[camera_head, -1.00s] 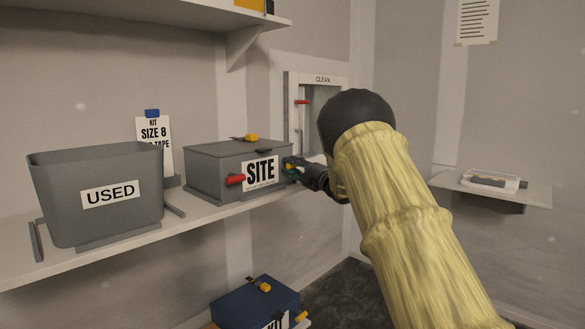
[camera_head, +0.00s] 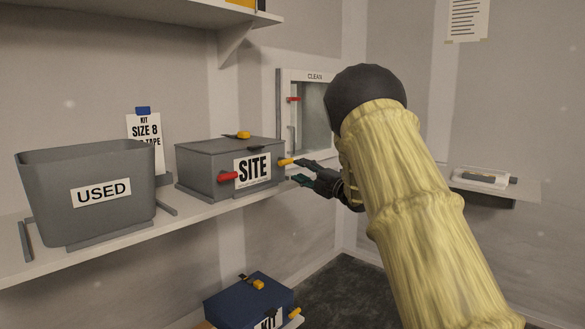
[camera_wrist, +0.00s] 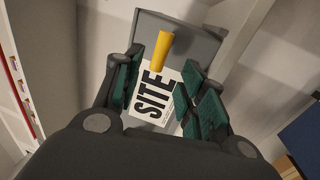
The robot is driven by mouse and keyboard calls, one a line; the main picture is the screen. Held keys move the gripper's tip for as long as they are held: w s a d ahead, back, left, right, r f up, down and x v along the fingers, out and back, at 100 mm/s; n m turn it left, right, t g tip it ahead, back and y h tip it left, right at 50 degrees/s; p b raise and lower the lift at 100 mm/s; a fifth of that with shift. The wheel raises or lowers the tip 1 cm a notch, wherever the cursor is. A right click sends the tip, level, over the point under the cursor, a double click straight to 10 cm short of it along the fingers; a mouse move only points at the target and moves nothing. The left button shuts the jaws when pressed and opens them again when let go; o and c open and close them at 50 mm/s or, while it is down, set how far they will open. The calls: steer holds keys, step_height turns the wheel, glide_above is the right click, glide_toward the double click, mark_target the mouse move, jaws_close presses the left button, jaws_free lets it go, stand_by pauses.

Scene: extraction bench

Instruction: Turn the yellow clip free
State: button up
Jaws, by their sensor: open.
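The yellow clip (camera_head: 286,162) sticks out at the right end of the front of the grey SITE box (camera_head: 205,178). My gripper (camera_head: 298,172) is open and empty, just right of the clip. In the wrist view the clip lies between the lines of my two green-padded fingers (camera_wrist: 155,85), with a gap on both sides. A red handle (camera_head: 228,176) is on the left of the box front, and a yellow knob (camera_head: 243,135) is on the lid.
A grey USED bin (camera_head: 75,215) stands on the same shelf (camera_head: 190,222), left of the box. A CLEAN hatch (camera_head: 310,110) with a red handle is on the wall behind. A blue KIT box (camera_head: 235,300) sits below. A small shelf (camera_head: 520,190) is at right.

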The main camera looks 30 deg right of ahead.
steer(key=shift+v, duration=1.75)
steer(key=s+a+f+m+g+h, duration=0.1)
steer(key=s+a+f+m+h, duration=0.15)
steer(key=f, duration=0.75)
steer(key=s+a+f+m+g+h, duration=0.1)
steer(key=a+f+m, duration=0.25)
steer(key=f, duration=0.65)
steer(key=s+a+f+m+g+h, duration=0.15)
steer(key=f+m, duration=0.25)
steer(key=f, duration=0.6)
steer(key=s+a+f+m+g+h, duration=0.1)
steer(key=s+a+f+m+g, duration=0.3)
steer(key=s+f, duration=0.7)
steer(key=s+a+f+m+g+h, duration=0.1)
steer(key=s+a+f+m+g, duration=0.2)
steer(key=s+a+f, duration=0.8)
steer(key=s+a+f+m+g, duration=0.2)
steer(key=s+a+f+g, duration=0.15)
steer(key=s, duration=0.75)
steer(key=s+a+f+m+g, duration=0.2)
steer(key=s+f, duration=0.3)
steer(key=s, duration=0.6)
steer(key=s+a+f+m+g, duration=0.2)
steer(key=s+f+g, duration=0.15)
steer(key=s, duration=0.75)
step_height(320, 180, up, 20)
steer(key=p, duration=2.1)
steer(key=shift+s+a, duration=0.25)
steer(key=shift+a, duration=0.05)
